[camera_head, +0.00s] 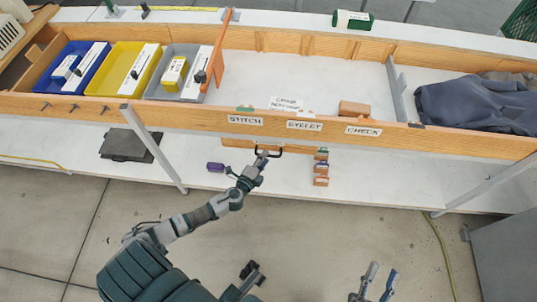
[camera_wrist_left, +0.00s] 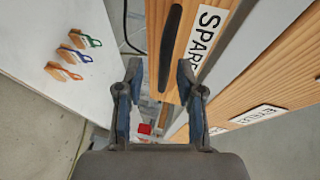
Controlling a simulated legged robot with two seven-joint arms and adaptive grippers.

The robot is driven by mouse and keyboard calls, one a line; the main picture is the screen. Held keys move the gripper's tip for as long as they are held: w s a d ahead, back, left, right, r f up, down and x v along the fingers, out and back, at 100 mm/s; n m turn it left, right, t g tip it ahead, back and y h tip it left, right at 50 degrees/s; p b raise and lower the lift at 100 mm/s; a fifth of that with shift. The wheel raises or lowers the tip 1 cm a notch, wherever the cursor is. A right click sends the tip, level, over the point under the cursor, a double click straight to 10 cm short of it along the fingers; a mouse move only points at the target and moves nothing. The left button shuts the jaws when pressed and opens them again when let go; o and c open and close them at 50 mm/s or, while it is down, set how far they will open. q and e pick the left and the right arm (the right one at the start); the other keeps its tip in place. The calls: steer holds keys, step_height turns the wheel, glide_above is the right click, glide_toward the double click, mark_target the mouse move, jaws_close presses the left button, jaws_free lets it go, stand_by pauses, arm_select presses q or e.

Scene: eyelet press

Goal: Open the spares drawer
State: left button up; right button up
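The spares drawer (camera_head: 235,143) is a wooden front under the bench's front rail. In the left wrist view its face (camera_wrist_left: 205,50) carries a label starting "SPAR". Its black bar handle (camera_head: 282,150) also shows in the left wrist view (camera_wrist_left: 170,45). My left gripper (camera_head: 262,160) is at the handle's left part. In the left wrist view its fingers (camera_wrist_left: 160,72) are apart, with the handle's end lying between them in the picture; contact is not clear. My right gripper (camera_head: 379,282) is open and empty, low in the head view, well away from the drawer.
Several small wooden pieces with coloured clips (camera_head: 321,168) lie right of the drawer on the white lower surface. A purple object (camera_head: 215,167) lies left of my left gripper. Slanted metal legs (camera_head: 155,150) flank the area. A dark cloth (camera_head: 480,105) covers the bench's right end.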

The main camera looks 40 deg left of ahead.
arm_select(q)
steer(key=shift+w+d+f, duration=0.1)
steer(key=shift+w+d, duration=0.05)
steer(key=shift+w, duration=0.4)
steer(key=shift+w+d+f, duration=0.1)
steer(key=shift+w, duration=0.45)
steer(key=shift+w+d+r, duration=0.2)
steer(key=shift+w, duration=0.1)
steer(key=shift+a+f, duration=0.1)
steer(key=shift+a, duration=0.15)
steer(key=shift+c, duration=1)
steer(key=shift+a+f, duration=0.1)
steer(key=shift+a, duration=0.1)
jaws_close()
steer(key=shift+s+d, duration=0.1)
steer(key=shift+d, duration=0.05)
arm_select(e)
steer(key=shift+s+d+r+t, duration=0.35)
steer(key=shift+s+r+t, duration=0.15)
steer(key=shift+t, duration=0.1)
arm_select(q)
steer(key=shift+d, duration=0.1)
arm_select(e)
steer(key=shift+d, duration=0.15)
